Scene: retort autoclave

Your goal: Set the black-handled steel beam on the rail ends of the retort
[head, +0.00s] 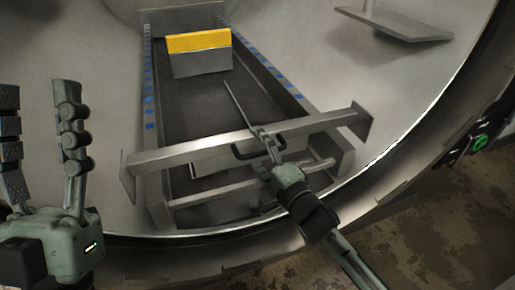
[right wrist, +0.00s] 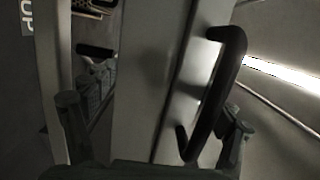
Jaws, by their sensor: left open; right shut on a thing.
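The steel beam (head: 190,155) lies across the front of the retort in the head view, its left end lower in the picture than its right. It crosses over the left rail (head: 150,100) and right rail (head: 280,85) near their front ends; I cannot tell whether it touches them. Its black handle (right wrist: 222,85) shows in the right wrist view beside the pale beam face (right wrist: 155,70). My right gripper (head: 266,142) is shut on the beam at the handle, covering part of it. My left gripper (head: 38,90) is open and empty at the far left, away from the beam.
A grey block with a yellow top (head: 198,43) stands further back between the rails. A flat steel plate (head: 395,24) is at the upper right. The retort's round rim (head: 400,160) curves below and right. A green button (head: 479,142) is outside it.

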